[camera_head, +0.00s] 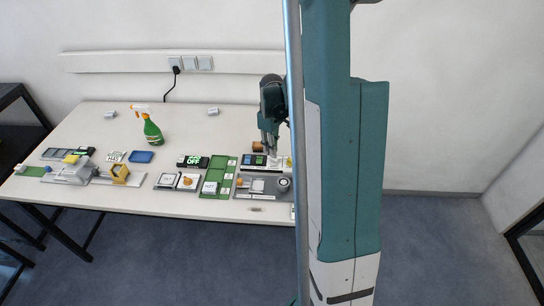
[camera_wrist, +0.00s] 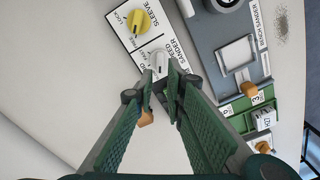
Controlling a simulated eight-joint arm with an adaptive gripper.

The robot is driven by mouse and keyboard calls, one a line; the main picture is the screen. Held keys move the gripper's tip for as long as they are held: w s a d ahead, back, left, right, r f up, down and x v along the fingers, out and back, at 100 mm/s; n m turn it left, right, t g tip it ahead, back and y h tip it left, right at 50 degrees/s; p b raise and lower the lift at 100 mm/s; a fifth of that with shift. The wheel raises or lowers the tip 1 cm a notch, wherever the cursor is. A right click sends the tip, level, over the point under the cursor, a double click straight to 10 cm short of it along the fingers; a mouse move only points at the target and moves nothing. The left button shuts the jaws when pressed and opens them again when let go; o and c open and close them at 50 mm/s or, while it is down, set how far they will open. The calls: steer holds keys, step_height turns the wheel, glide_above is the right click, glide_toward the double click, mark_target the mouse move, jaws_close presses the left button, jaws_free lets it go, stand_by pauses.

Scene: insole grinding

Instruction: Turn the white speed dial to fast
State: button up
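The white speed dial (camera_wrist: 160,62) stands on a white label panel (camera_wrist: 120,45) marked for sander speed, seen in the wrist view. My gripper (camera_wrist: 160,80) points down at it, with the two green fingers on either side of the dial's near end. A narrow gap shows between the fingertips, and I cannot tell whether they touch the dial. In the head view my gripper (camera_head: 270,150) is over the machine at the table's right part; the dial is too small to make out there.
A yellow sleeve dial (camera_wrist: 138,20) sits beside the white one. An orange knob (camera_wrist: 145,118) is partly hidden behind the left finger. The grey bench sander (camera_wrist: 225,55) and green board (camera_wrist: 245,115) lie to the right. A spray bottle (camera_head: 152,132) stands further left on the table (camera_head: 100,120).

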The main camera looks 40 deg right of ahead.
mark_target(274, 160)
steer(key=shift+f, duration=2.1)
steer(key=shift+c, duration=0.3)
jaws_close()
